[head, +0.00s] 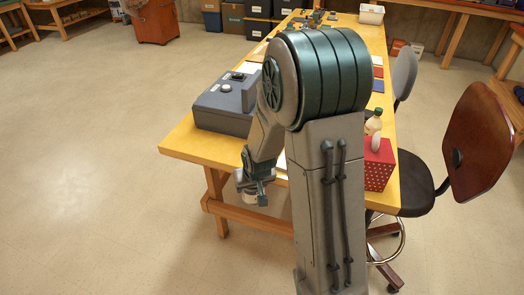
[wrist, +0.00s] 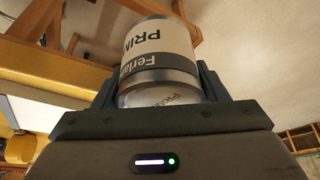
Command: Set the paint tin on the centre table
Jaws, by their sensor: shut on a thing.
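The paint tin (wrist: 160,50) has a pale label with dark lettering that reads "PRIM", a grey band and a metal rim. My gripper (wrist: 158,88) is shut on it, one finger on each side. In the head view my gripper (head: 252,182) hangs beside the near edge of the long yellow wooden table (head: 188,141). The tin (head: 249,197) shows as a small pale piece under the gripper, below the tabletop's edge and apart from it. My arm hides part of the tabletop.
A grey box-like device (head: 222,113) stands on the table's near left part. A red dotted box (head: 378,166) and a bottle (head: 373,123) stand at the right edge. A swivel chair (head: 480,145) stands at the right. The near left table corner is bare.

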